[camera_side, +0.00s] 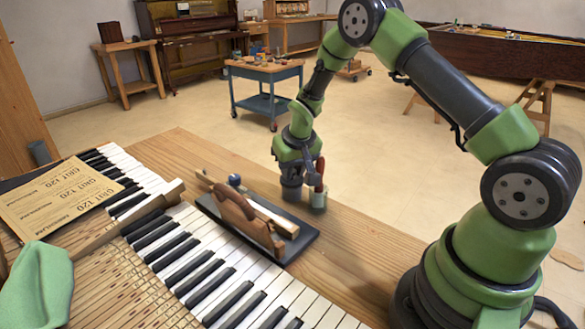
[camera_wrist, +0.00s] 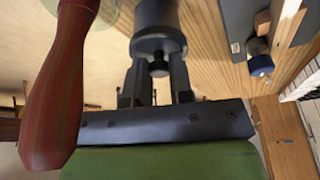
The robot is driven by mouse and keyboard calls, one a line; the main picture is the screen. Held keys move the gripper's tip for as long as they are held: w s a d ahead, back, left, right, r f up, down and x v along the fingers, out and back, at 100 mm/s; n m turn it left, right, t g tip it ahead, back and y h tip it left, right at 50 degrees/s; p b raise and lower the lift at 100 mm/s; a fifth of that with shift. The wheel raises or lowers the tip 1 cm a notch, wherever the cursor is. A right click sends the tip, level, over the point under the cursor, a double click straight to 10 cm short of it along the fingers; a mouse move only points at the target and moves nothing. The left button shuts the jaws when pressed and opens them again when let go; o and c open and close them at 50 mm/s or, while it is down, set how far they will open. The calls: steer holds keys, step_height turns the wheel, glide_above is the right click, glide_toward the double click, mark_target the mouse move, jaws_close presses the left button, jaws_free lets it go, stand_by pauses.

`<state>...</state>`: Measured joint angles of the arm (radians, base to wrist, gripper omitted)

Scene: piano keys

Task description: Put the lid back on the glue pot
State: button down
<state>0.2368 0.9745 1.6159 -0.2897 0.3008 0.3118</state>
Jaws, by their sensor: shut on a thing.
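My gripper (camera_side: 292,174) points down over the wooden bench, and its fingers show in the wrist view (camera_wrist: 158,76). It is shut on a dark grey lid (camera_wrist: 158,44) with a small black knob, a finger on either side of the knob. A dark round glue pot (camera_side: 291,193) stands on the bench directly below the gripper. Its narrower body (camera_wrist: 155,12) shows beyond the lid in the wrist view. The lid looks lined up with the pot, but I cannot tell whether it touches the rim.
A pale green jar (camera_side: 319,199) with a red wooden handle (camera_side: 320,173) rising from it stands close to the right. A dark board (camera_side: 300,240) with a wooden mechanism lies left of the pot, beside the piano keys (camera_side: 190,250). Bare bench lies in front.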

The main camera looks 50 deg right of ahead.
stand_by(0.3)
steer(key=shift+c, duration=2.3)
jaws_free()
steer(key=shift+r, duration=3.5)
jaws_close()
